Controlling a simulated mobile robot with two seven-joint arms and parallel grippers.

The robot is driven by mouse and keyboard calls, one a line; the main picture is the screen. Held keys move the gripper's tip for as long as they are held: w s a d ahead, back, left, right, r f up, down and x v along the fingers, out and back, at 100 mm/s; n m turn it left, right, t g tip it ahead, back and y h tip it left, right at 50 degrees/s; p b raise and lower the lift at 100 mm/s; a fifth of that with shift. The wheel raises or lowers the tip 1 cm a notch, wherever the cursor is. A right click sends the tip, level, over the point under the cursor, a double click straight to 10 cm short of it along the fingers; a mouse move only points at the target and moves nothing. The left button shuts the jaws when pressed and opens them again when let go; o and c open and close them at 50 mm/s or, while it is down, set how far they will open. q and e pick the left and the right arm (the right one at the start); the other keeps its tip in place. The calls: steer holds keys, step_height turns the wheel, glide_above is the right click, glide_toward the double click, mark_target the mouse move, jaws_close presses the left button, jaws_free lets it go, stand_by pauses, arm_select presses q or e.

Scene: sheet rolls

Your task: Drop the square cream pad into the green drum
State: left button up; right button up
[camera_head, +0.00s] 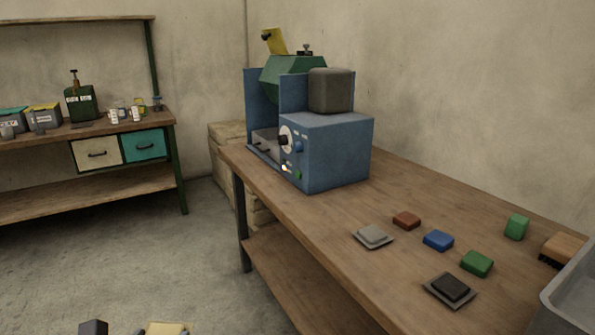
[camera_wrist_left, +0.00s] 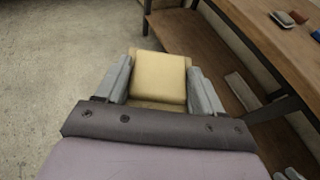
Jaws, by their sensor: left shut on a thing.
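The square cream pad (camera_wrist_left: 160,78) is between the fingers of my left gripper (camera_wrist_left: 158,82), which is shut on it, with the floor below in the left wrist view. In the head view the pad (camera_head: 166,328) shows only at the bottom edge, beside a dark part of my left gripper (camera_head: 140,330), low and left of the workbench. The green drum (camera_head: 291,80) sits faceted in the blue machine at the bench's far end, well away from the pad. A yellow flap (camera_head: 274,41) stands up at its top. The drum's inside is hidden. My right gripper is not in view.
The workbench (camera_head: 330,232) holds the blue machine (camera_head: 335,150), several small coloured blocks, grey (camera_head: 372,235) and black (camera_head: 450,288) pads, a brush (camera_head: 563,249) and a grey bin (camera_head: 575,300). A second bench (camera_head: 75,185) stands left. Floor between them is clear.

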arm_select(q)
step_height(320, 180, up, 7)
steer(key=p, duration=0.5)
steer(key=shift+f, duration=0.2)
steer(key=shift+r, duration=0.3)
